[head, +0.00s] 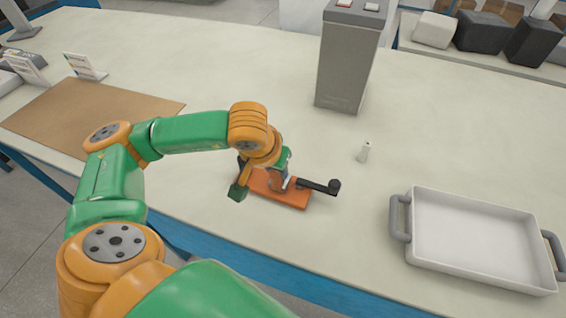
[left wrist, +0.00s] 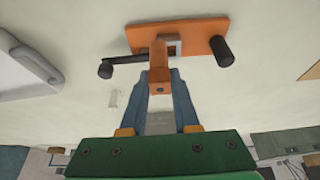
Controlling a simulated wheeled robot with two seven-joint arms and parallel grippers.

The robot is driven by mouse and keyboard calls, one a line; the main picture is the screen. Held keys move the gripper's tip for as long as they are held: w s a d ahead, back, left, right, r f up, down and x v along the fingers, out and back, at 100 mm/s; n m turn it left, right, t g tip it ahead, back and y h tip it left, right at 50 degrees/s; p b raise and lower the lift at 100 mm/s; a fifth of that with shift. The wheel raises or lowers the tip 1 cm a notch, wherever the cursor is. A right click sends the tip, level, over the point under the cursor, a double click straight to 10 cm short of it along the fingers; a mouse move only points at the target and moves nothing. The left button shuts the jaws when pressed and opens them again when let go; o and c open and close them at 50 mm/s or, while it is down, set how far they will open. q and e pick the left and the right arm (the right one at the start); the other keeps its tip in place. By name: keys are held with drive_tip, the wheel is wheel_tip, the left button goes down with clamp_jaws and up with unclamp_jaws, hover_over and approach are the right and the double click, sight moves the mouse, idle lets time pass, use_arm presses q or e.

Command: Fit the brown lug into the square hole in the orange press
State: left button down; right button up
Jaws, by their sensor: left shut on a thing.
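The orange press (head: 291,199) lies flat on the pale table, with a dark lever (head: 318,185) ending in a knob. In the left wrist view the press (left wrist: 196,31) shows a grey square socket (left wrist: 175,45) and a black knob (left wrist: 222,50). My left gripper (head: 279,181), seen also in the left wrist view (left wrist: 159,76), is shut on the brown lug (left wrist: 158,62). The lug's far end overlaps the left part of the socket; I cannot tell whether it is inside or in front. The wrist hides the lug in the head view. My right gripper is not in view.
A white tray with grey handles (head: 408,218) stands right of the press. A grey box-like post (head: 345,65) stands behind. A brown mat (head: 75,112) lies left. Table around the press is mostly clear.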

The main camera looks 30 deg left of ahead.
use_arm(q)
drive_tip(key=b+x, duration=0.2)
drive_tip(key=x, duration=0.1)
drive_tip(key=a+b+x, duration=0.1)
drive_tip(key=b+x, duration=0.1)
drive_tip(key=x, duration=0.2)
drive_tip(key=w+a+b+x, duration=0.1)
drive_tip(key=b+x, duration=0.1)
drive_tip(key=x, duration=0.2)
drive_tip(key=shift+w+a+r, duration=0.1)
drive_tip(key=shift+r, duration=0.55)
drive_tip(key=c, duration=1.1)
unclamp_jaws()
drive_tip(key=o, duration=0.4)
drive_tip(key=shift+w+a+f, duration=0.15)
drive_tip(key=shift+w+f, duration=0.1)
drive_tip(key=shift+w, duration=0.1)
drive_tip(key=shift+o, duration=0.2)
drive_tip(key=shift+s+r, duration=0.2)
drive_tip(key=shift+r, duration=0.05)
drive_tip(key=v, duration=1.1)
drive_tip(key=shift+s+r, duration=0.15)
drive_tip(key=shift+r, duration=0.2)
